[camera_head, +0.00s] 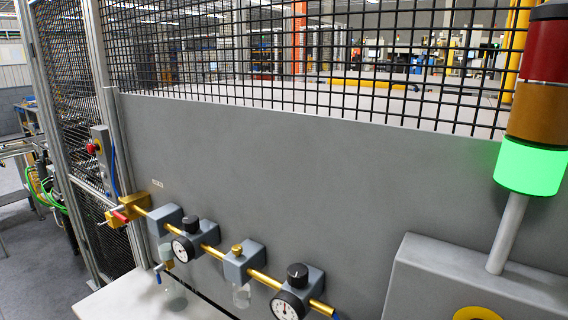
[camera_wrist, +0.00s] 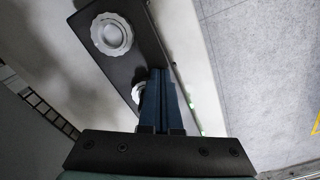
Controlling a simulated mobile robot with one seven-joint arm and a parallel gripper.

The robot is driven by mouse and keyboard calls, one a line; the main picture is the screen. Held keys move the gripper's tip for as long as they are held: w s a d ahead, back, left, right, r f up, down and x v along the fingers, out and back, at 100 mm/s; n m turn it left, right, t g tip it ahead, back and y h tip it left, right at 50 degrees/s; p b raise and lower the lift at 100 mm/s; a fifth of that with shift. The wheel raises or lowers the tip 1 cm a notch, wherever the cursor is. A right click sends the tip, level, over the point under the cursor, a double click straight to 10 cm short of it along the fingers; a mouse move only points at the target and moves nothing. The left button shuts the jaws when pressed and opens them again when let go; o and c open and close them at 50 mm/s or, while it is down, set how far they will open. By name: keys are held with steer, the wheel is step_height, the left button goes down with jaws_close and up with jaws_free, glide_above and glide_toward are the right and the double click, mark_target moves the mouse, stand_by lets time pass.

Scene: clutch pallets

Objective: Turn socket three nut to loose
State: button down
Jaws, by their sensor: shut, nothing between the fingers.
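In the wrist view a dark plate (camera_wrist: 147,47) runs along a pale surface and carries round, light grey ribbed parts that look like socket nuts. A large one (camera_wrist: 112,34) shows whole at the upper left. A second one (camera_wrist: 137,93) is partly hidden behind the fingers of my gripper (camera_wrist: 160,73). I cannot tell which of them is socket three, nor whether a nut is loose or tight. My gripper is shut and empty, its blue fingers overlapping the plate in the picture; contact cannot be told. My gripper and the plate do not show in the head view.
In the head view a grey panel (camera_head: 300,165) under black mesh bears a brass pipe (camera_head: 262,278) with gauges and valves. A signal tower with a lit green lamp (camera_head: 530,168) stands on a grey box at right. Speckled floor (camera_wrist: 255,75) lies open at right in the wrist view.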

steer(key=shift+w+d+r, duration=0.1)
steer(key=shift+w+d, duration=0.05)
steer(key=shift+w, duration=0.05)
stand_by(0.3)
steer(key=shift+d+p, duration=0.25)
steer(key=shift+p, duration=0.15)
steer(key=shift+w+d, duration=0.3)
steer(key=shift+d, duration=0.2)
steer(key=shift+w+d, duration=0.25)
steer(key=shift+w, duration=0.1)
steer(key=shift+p, duration=0.3)
steer(key=shift+s+d, duration=0.25)
steer(key=shift+d, duration=0.05)
step_height(320, 180, up, 6)
steer(key=p, duration=0.6)
steer(key=shift+s+p, duration=0.15)
steer(key=shift+p, duration=0.15)
